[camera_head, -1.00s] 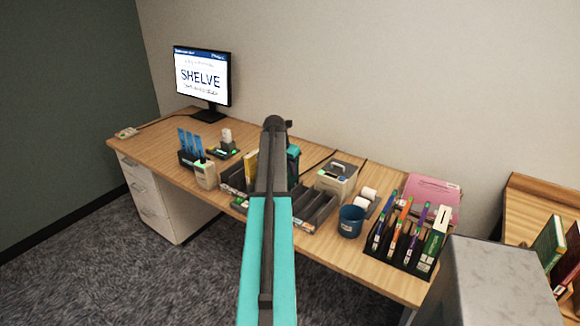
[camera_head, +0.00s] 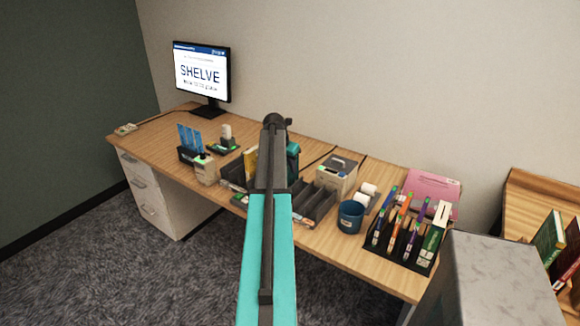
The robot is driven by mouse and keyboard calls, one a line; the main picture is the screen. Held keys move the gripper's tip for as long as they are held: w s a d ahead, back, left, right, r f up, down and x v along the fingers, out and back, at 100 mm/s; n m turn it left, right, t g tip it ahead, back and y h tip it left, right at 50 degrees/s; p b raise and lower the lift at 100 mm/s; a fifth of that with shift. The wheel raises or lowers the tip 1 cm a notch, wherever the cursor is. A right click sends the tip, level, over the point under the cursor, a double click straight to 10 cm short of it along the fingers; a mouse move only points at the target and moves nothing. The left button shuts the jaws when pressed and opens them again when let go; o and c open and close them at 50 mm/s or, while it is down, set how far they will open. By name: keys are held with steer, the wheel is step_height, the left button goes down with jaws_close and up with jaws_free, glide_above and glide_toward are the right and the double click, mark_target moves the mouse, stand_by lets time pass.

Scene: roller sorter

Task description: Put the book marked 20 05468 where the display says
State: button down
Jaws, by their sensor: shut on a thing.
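The display (camera_head: 202,73) at the back left of the desk reads "SHELVE" in large letters; the smaller lines are too small to read. A yellow book-like thing (camera_head: 250,163) shows beside my arm, at the black slotted sorter (camera_head: 314,205); I cannot tell whether it stands in a slot or is held. No marking 20 05468 is legible. Several books (camera_head: 549,240) with green and red covers stand on the wooden shelf unit at the right edge. My teal and dark arm crosses the middle of the view and hides its own far end, so my gripper is not visible.
The wooden desk (camera_head: 150,135) also bears a grey box device (camera_head: 337,175), a blue cup (camera_head: 351,217), white rolls, a pink folder (camera_head: 432,188) and a black rack (camera_head: 400,254) of thin, coloured items. Blue upright pieces (camera_head: 190,138) stand at left. Carpet is clear at front left.

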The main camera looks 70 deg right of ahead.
steer(key=shift+f, duration=0.35)
steer(key=c, duration=1.6)
jaws_free()
steer(key=shift+a+r, duration=0.1)
steer(key=shift+r, duration=0.05)
steer(key=shift+b+v, duration=1.25)
steer(key=shift+v, duration=5.5)
